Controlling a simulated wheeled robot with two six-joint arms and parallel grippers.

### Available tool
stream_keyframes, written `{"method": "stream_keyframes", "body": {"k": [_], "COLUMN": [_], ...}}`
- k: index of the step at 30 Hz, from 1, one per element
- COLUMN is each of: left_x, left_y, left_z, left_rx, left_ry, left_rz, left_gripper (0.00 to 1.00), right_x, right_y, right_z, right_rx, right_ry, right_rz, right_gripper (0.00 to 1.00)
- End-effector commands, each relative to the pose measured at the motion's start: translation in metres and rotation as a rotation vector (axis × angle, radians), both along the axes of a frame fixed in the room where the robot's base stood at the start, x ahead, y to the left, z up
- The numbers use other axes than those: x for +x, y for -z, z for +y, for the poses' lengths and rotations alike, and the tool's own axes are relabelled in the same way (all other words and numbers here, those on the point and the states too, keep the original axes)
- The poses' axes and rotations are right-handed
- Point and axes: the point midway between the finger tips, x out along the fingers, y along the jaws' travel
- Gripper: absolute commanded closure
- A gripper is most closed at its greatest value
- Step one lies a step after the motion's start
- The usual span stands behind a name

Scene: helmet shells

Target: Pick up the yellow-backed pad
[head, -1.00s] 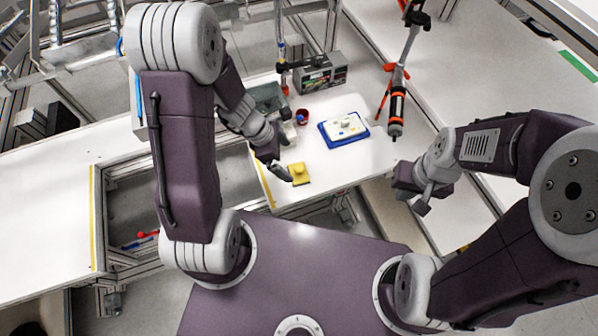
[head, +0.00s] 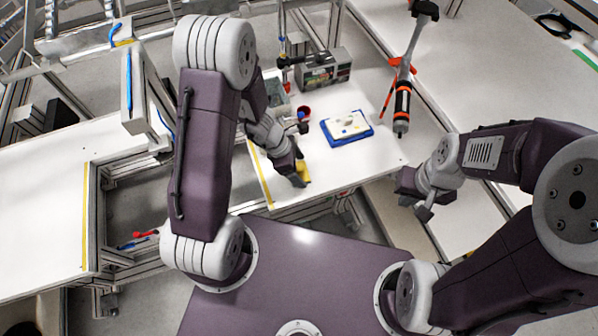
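The yellow-backed pad (head: 305,168) is on the white table near its front left part, mostly hidden behind my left gripper. My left gripper (head: 299,180) is right at the pad, overlapping it in the head view. Whether its fingers touch the pad or are shut on it cannot be made out. My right gripper (head: 423,210) hangs off the table's right front corner, away from the pad. Nothing shows in it, and its finger opening is unclear.
A blue tray (head: 353,139) with a white piece lies right of the pad. A small red cup (head: 304,112), a grey bin (head: 273,92) and a dark box (head: 325,72) stand behind. An orange-black tool (head: 402,105) is at the right. The table between pad and tray is clear.

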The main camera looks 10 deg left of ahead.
Motion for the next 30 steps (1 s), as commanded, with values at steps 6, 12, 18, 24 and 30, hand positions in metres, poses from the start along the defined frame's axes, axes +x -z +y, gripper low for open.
{"method": "stream_keyframes", "body": {"k": [6,12,18,24,30], "left_x": [0.0,0.0,0.0,0.001,-0.031], "left_y": [0.0,0.0,-0.012,-0.05,-0.069], "left_z": [0.0,0.0,0.0,0.0,-0.037], "left_rx": [0.0,0.0,-0.001,0.0,0.0], "left_ry": [0.0,0.0,0.001,0.002,0.008], "left_rz": [0.0,0.0,-0.002,-0.004,-0.004], "left_gripper": [0.64,0.64,0.8,0.8,0.8], "right_x": [0.0,0.0,0.0,0.0,0.0], "right_y": [0.0,0.0,-0.007,-0.029,-0.019], "right_z": [0.0,0.0,0.0,0.0,0.0], "right_rx": [0.0,0.0,0.0,0.0,0.0], "right_ry": [0.0,0.0,0.0,0.0,0.0], "right_rz": [0.0,0.0,0.0,0.0,0.0], "right_gripper": [1.0,1.0,1.0,1.0,1.0]}}
